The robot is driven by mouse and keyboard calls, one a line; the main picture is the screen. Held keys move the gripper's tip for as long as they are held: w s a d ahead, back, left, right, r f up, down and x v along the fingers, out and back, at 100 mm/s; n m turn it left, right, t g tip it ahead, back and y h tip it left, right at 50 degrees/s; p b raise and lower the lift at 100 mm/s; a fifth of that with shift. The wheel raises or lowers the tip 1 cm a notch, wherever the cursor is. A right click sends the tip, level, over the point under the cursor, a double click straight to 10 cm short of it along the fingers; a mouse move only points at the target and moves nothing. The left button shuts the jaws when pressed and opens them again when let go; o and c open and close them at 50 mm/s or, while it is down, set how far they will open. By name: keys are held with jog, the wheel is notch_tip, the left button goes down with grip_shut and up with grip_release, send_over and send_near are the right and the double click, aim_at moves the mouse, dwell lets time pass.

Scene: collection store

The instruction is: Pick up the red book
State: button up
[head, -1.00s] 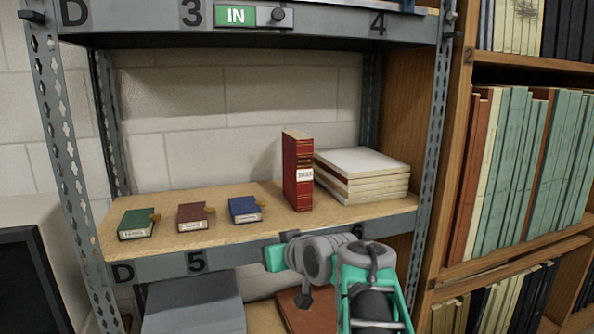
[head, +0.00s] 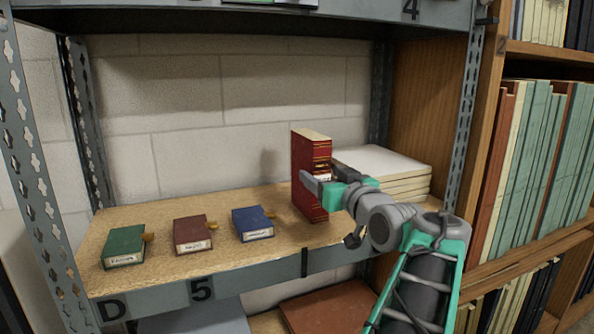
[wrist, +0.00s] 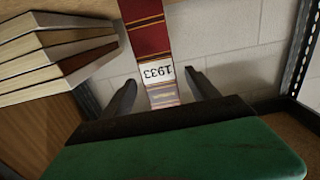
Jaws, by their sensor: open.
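The red book (head: 308,172) stands upright on the wooden shelf, its spine with gold bands and a white label facing me. In the wrist view the red book (wrist: 150,40) appears upside down, its label reading 1933, with its spine between the two fingers. My gripper (head: 325,185) is in front of the spine, one finger showing to the left of it. In the wrist view my gripper (wrist: 161,88) is open, with a finger to either side of the book and gaps beside both. Contact is not visible.
A stack of pale books (head: 385,170) lies just right of the red book. Small green (head: 124,246), brown (head: 193,234) and blue (head: 252,223) books lie flat to the left. Metal uprights and an upper shelf (head: 250,12) frame the bay. The shelf's front middle is clear.

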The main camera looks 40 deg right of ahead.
jog(key=shift+w+d+r, duration=0.1)
jog(key=shift+w+r, duration=0.05)
jog(key=shift+w, duration=0.2)
jog(key=p+x, duration=0.4)
jog(key=x, duration=0.2)
jog(key=shift+w, duration=0.3)
jog(key=shift+w+d+f, duration=0.15)
jog(key=shift+w+f, duration=0.1)
jog(key=shift+f, duration=0.05)
grip_shut()
jog(key=shift+r, duration=0.15)
